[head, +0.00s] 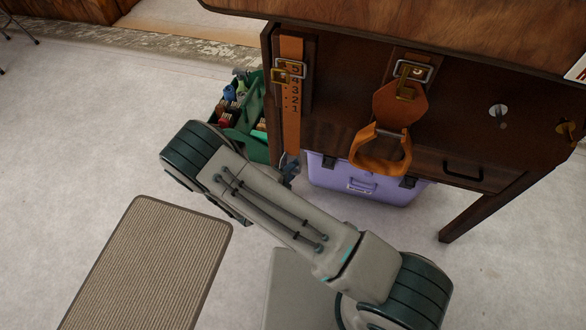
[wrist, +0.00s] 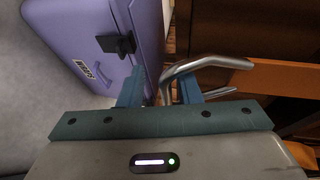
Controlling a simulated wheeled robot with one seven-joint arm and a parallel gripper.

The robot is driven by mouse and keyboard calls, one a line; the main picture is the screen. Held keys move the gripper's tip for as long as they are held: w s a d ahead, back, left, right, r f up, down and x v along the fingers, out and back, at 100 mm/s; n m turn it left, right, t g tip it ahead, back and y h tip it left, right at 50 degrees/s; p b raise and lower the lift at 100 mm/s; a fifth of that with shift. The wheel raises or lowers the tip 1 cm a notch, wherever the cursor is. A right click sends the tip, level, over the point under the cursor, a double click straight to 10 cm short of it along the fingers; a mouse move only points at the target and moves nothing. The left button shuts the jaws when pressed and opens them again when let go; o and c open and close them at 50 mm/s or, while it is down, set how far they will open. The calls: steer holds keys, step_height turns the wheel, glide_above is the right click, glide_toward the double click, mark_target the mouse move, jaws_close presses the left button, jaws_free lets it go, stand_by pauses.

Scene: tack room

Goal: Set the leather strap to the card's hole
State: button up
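The leather strap (head: 291,125) hangs down the left of the dark wooden cabinet front, with the numbers 5 to 1 printed downward. It passes through a metal buckle (head: 289,70) near 5. My gripper (head: 290,168) is at the strap's lower end. In the wrist view the strap (wrist: 275,76) runs off to the right, and a bent metal bar (wrist: 205,63) at its end reaches between my fingers (wrist: 164,90). The fingers stand apart, with a gap visible beside the bar. A white card (head: 578,70) shows only partly at the right edge; its writing cannot be read.
A purple box (head: 365,185) stands under the cabinet, close to my gripper; it also fills the wrist view's upper left (wrist: 85,45). A green tote (head: 255,140) stands left. A stirrup (head: 381,150) hangs right of the strap. A ribbed mat (head: 150,265) lies on open floor.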

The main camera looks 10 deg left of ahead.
steer(key=p+v, duration=0.2)
steer(key=v, duration=1.1)
steer(key=shift+s+a, duration=0.2)
steer(key=shift+s, duration=0.2)
steer(key=shift+r, duration=0.1)
